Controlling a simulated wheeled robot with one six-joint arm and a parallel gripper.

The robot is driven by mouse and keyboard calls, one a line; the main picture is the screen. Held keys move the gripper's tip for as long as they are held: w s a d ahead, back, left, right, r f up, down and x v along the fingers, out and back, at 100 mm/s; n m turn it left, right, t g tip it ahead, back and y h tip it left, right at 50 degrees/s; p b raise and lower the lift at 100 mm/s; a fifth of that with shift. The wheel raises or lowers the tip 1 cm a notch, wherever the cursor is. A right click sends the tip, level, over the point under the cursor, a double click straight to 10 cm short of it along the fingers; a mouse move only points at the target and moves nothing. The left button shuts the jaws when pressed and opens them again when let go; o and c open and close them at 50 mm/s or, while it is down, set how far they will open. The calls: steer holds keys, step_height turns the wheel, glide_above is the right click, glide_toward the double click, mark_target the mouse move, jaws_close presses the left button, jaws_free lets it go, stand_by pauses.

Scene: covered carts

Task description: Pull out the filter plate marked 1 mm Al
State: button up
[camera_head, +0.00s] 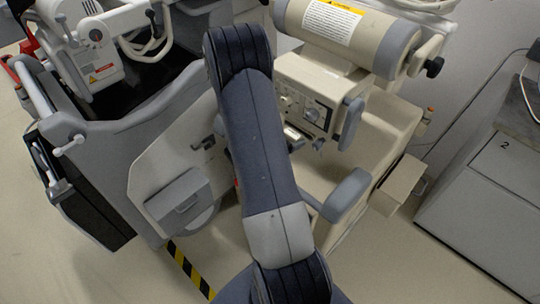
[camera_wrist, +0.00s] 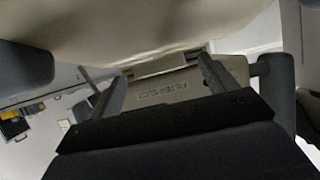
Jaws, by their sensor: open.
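In the wrist view my gripper (camera_wrist: 161,68) is open, its two grey fingers spread apart in front of a beige housing (camera_wrist: 165,92) lettered "FILTER SLOT", which appears upside down. A pale, flat-edged piece (camera_wrist: 158,64) shows between the fingertips. I cannot tell whether it is a filter plate or whether a finger touches it. No "1 mm Al" mark is readable in either view. In the head view my arm crosses the middle and hides much of the beige control unit (camera_head: 304,97) behind it; my gripper cannot be made out there.
A beige cylinder (camera_head: 345,30) with a yellow warning label lies above the control unit. A grey armrest-like part (camera_head: 347,194) stands right of my arm. A grey cabinet marked 2 (camera_head: 480,215) is at the right. Open floor lies at lower left.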

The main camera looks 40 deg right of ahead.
steer(key=shift+w+d+f, duration=0.1)
steer(key=shift+d, duration=0.35)
steer(key=shift+c, duration=0.3)
steer(key=c, duration=1.1)
steer(key=shift+o, duration=0.2)
steer(key=shift+a, duration=0.1)
steer(key=shift+a, duration=0.1)
steer(key=shift+s+a+p, duration=0.15)
steer(key=shift+a, duration=1.55)
steer(key=shift+s+a+p, duration=0.15)
steer(key=shift+a+p, duration=0.05)
steer(key=shift+a, duration=1.45)
steer(key=shift+s+a+p, duration=0.15)
steer(key=shift+a, duration=1.55)
